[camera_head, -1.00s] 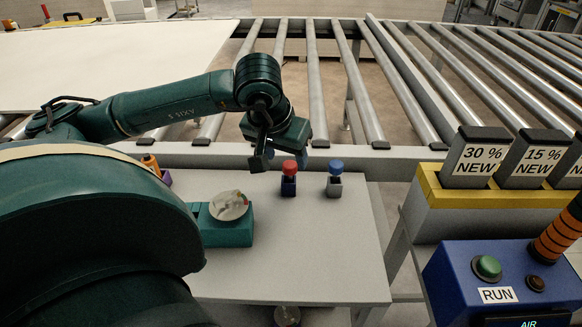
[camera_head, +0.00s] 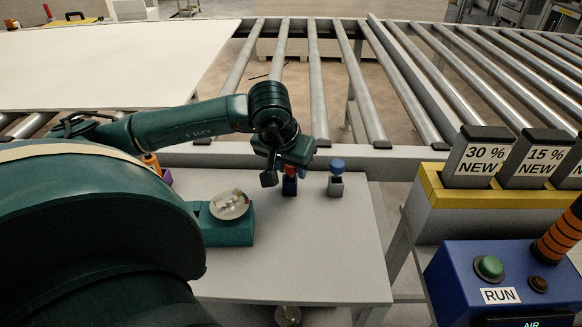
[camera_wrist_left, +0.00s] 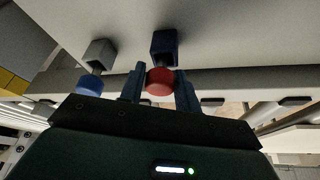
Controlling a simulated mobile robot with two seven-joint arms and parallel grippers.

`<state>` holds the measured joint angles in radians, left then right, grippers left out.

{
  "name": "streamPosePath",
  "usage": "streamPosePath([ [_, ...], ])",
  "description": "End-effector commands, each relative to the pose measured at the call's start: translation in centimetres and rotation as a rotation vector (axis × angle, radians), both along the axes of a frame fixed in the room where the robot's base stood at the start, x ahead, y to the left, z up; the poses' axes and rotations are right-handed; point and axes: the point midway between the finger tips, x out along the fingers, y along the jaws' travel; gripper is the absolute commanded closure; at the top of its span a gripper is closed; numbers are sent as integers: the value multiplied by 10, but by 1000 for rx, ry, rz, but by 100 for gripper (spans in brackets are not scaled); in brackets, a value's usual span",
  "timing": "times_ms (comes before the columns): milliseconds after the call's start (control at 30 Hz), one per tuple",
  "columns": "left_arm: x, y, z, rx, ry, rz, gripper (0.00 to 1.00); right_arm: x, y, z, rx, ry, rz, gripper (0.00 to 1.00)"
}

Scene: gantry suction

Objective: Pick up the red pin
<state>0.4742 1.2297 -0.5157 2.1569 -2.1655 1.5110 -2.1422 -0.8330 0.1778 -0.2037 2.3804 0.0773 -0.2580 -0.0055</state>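The red pin (camera_head: 290,170) has a red round head and stands upright in a dark blue block (camera_head: 289,187) on the grey table (camera_head: 310,250). In the head view it is partly hidden by my left gripper (camera_head: 284,176). The left wrist view shows the red head (camera_wrist_left: 159,82) between the two fingers of my left gripper (camera_wrist_left: 160,76), one finger on each side. The fingers are apart and seem open, with narrow gaps beside the head. My right gripper is in neither view.
A blue-headed pin (camera_head: 337,166) in a grey block stands close to the right. A teal box with a round clear dial (camera_head: 229,205) sits to the left. The conveyor rail (camera_head: 400,156) runs behind. The table's front is clear.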

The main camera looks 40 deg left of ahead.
Motion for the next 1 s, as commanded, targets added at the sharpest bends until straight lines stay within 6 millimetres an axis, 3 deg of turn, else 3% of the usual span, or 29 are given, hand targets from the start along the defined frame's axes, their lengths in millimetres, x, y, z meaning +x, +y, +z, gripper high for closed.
streamPosePath([
  [333, 0, 0, 1, 0, -1, 0, 95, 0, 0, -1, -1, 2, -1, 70],
  [567, 0, 0, 3, 1, -2, 0, 95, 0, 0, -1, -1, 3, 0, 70],
  [667, 1, 0, 13, 0, -3, 1, 95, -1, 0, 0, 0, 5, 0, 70],
  [1000, 1, 0, 79, -1, -5, 0, 95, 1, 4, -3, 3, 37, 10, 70],
])
